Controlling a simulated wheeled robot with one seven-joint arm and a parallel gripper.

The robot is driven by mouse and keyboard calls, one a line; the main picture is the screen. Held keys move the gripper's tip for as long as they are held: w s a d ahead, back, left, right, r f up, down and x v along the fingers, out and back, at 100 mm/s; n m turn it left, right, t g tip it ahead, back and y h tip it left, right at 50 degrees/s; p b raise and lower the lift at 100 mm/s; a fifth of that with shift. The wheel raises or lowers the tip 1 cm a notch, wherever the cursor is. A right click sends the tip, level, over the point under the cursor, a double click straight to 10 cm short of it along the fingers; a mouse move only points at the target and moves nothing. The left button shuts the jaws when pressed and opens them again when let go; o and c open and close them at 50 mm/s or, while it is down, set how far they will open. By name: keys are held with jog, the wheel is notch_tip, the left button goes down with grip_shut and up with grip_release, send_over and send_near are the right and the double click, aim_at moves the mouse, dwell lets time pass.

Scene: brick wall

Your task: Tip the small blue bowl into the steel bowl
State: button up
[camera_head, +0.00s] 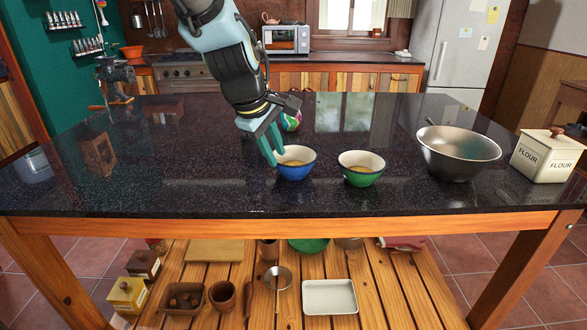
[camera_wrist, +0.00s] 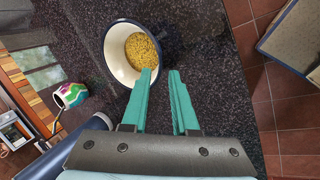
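The small blue bowl (camera_head: 296,171) stands upright on the dark countertop, left of a green bowl. It has a white inside and holds yellow grains, which show in the wrist view (camera_wrist: 142,50). The steel bowl (camera_head: 462,160) stands further right on the counter, and its visible inside looks empty. My gripper (camera_head: 273,160) is at the left side of the blue bowl, fingers pointing down.
The green bowl (camera_head: 361,176) with yellowish contents stands between the blue and steel bowls. A flour box (camera_head: 546,156) is at the far right. A colourful patterned pot (camera_wrist: 70,95) stands behind the blue bowl. The counter's left half is mostly clear.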

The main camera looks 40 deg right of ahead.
aim_at(281, 166)
jog(key=shift+b+x, duration=1.9)
jog(key=shift+x, duration=0.8)
grip_shut()
jog(key=shift+r, duration=0.2)
notch_tip(281, 166, up, 7)
jog(key=p, duration=0.7)
jog(key=shift+f, duration=0.1)
jog(key=shift+f, duration=0.1)
